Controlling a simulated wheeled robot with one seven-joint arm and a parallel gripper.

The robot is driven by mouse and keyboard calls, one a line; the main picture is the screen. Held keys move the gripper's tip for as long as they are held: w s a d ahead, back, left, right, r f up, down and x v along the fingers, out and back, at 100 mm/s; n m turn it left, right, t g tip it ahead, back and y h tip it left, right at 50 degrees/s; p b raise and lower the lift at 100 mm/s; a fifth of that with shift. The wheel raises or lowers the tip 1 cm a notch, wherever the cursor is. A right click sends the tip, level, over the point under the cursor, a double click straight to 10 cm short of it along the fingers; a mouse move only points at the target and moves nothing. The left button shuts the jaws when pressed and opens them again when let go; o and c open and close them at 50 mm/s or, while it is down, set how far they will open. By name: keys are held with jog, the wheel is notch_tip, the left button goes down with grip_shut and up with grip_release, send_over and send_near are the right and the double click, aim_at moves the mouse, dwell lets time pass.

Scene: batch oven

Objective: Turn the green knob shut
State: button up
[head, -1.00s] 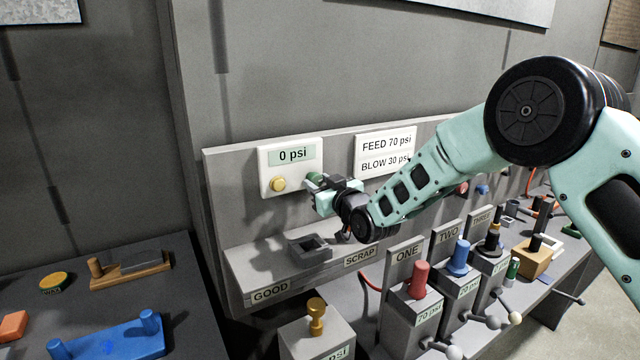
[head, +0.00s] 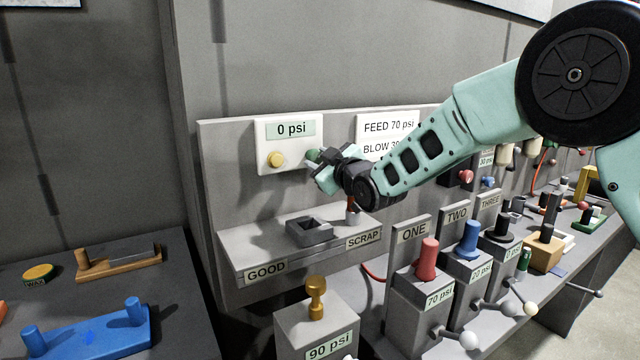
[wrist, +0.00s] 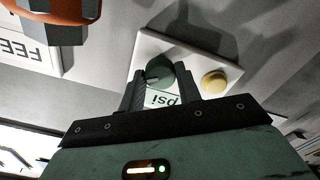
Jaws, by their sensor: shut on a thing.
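The green knob (head: 313,155) sits on a white gauge panel (head: 302,130) that reads 0 psi, to the right of a yellow knob (head: 276,160). My gripper (head: 318,167) is at the panel, shut on the green knob. In the wrist view the green knob (wrist: 160,72) shows between the two dark fingers (wrist: 158,88), and the yellow knob (wrist: 213,82) stands clear beside it. The fingers hide part of the green knob, so its turn angle cannot be told.
A sign (head: 388,127) reading FEED 70 psi is right of the panel, partly behind my arm. Below is a shelf (head: 240,252) labelled GOOD and SCRAP with a dark square holder (head: 309,230). Grey blocks with red (head: 428,258) and blue (head: 468,240) posts stand lower right.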

jog(key=n+b, duration=0.2)
jog(key=b, duration=0.1)
jog(key=n+b, duration=0.2)
jog(key=b, duration=0.2)
jog(key=n+b, duration=0.2)
jog(key=b, duration=0.1)
jog(key=shift+f+n, duration=0.3)
jog(key=shift+f, duration=0.05)
jog(key=n+b, duration=0.3)
jog(key=b, duration=0.2)
jog(key=shift+r+n, duration=0.15)
jog(key=shift+n, duration=0.15)
jog(key=shift+r+n+b, duration=0.15)
jog(key=shift+n+b, duration=0.35)
jog(key=shift+n, duration=0.1)
jog(key=o, duration=1)
jog(key=shift+c, duration=0.2)
jog(key=shift+r, duration=0.1)
jog(key=b+v, duration=0.6)
jog(key=v, duration=1.1)
jog(key=shift+d, duration=0.2)
